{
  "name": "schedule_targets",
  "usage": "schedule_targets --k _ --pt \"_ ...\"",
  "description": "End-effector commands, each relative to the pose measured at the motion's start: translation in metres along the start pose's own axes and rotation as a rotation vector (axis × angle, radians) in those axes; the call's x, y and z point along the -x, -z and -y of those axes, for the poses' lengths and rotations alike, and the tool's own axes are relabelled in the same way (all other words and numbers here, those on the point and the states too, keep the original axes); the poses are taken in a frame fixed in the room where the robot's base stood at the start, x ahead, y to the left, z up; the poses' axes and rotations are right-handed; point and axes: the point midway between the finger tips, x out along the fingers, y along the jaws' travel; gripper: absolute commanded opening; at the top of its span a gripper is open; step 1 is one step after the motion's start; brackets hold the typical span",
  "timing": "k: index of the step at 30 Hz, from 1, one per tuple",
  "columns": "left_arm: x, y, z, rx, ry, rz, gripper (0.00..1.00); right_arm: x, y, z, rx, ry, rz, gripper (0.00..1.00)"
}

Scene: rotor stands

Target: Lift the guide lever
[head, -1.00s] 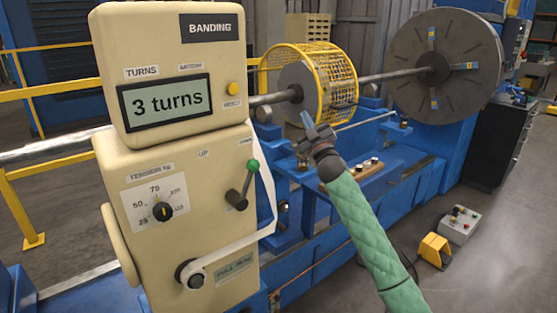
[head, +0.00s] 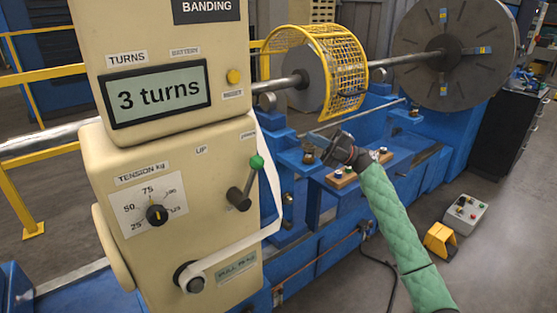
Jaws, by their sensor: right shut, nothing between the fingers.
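The guide lever (head: 246,181) is a short dark rod with a green knob (head: 256,162) on the front of the cream banding unit (head: 225,255). It leans up and to the right, with the knob below the small right-hand label, which is too small to read surely. The "UP" label is to the left of the knob. My right gripper (head: 329,154), on the green-sleeved arm, is shut and empty. In the picture it is to the right of the lever, apart from it, over the blue machine bed. My left gripper is out of view.
A display (head: 155,94) reads "3 turns", above a tension dial (head: 157,215). A white band (head: 268,185) runs down the unit's right side to a roller. A yellow mesh guard (head: 345,75) surrounds the shaft. A small wooden block (head: 342,181) lies near my right gripper.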

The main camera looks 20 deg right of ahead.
Motion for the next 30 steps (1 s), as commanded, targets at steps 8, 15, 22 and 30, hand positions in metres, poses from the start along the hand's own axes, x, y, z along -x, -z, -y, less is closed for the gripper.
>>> schedule_targets --k 8,15,22,30 --pt "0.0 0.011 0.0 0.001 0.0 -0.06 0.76 0.009 0.049 0.031 -0.07 0.171 -0.259 0.0" --pt "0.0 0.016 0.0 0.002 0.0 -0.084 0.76 0.018 0.068 0.039 -0.123 0.236 -0.358 0.0" --pt "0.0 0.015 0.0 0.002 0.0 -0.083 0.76 0.017 0.068 0.039 -0.138 0.236 -0.352 0.0" --pt "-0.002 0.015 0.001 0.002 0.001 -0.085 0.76 0.013 0.069 0.039 -0.138 0.235 -0.352 0.0"
